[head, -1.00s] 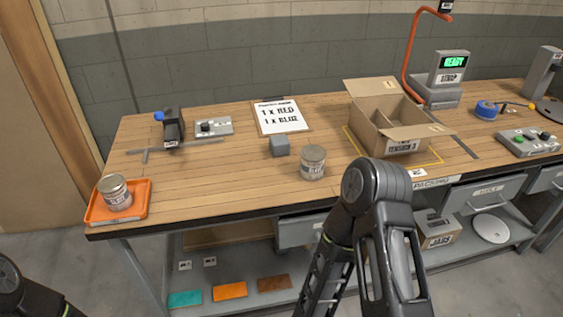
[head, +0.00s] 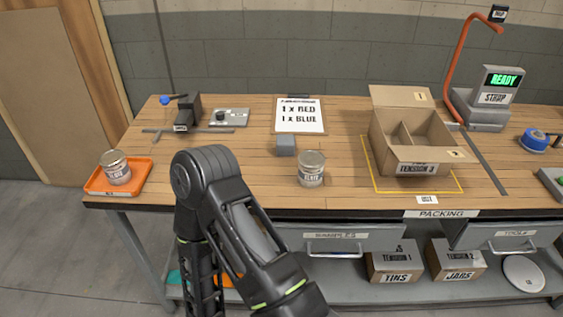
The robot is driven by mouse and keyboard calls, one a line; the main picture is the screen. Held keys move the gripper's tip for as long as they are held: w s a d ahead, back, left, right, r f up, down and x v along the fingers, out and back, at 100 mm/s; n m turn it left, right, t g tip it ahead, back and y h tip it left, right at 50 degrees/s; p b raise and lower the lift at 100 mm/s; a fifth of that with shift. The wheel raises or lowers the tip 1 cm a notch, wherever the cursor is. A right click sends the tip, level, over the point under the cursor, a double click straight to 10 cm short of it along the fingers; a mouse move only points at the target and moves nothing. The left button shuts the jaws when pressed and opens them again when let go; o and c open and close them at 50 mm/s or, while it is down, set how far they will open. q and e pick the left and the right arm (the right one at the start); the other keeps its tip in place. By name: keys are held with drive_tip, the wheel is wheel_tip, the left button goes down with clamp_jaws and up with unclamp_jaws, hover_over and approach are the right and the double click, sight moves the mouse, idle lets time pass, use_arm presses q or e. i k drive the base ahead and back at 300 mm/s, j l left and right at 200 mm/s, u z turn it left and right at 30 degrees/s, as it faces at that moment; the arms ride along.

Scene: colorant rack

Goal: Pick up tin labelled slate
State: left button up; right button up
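A silver tin (head: 311,168) with a pale label stands upright on the bench, near its front edge, beside a small grey block. A second similar tin (head: 116,167) stands in a shallow orange tray (head: 136,186) at the bench's left end. Both labels are small and blurred, so I cannot tell for sure which one says slate. One of my black arms rises in front of the bench, between the two tins in the picture. No gripper fingers show in view, and nothing is seen touching either tin.
The grey block (head: 285,145) sits just left of the middle tin. An open cardboard box (head: 412,167) with dividers stands inside a yellow outline. A sign (head: 300,115) reads 1 x RED, 1 x BLUE. Drawers and boxes are below.

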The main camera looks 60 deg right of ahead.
sight(311, 163)
drive_tip(key=k+l+u, duration=0.2)
drive_tip(key=k+l, duration=0.25)
drive_tip(key=k+l+u, duration=0.2)
drive_tip(key=k+l, duration=0.25)
drive_tip(key=k+l+u, duration=0.2)
drive_tip(key=k+l, duration=0.15)
drive_tip(key=k, duration=0.25)
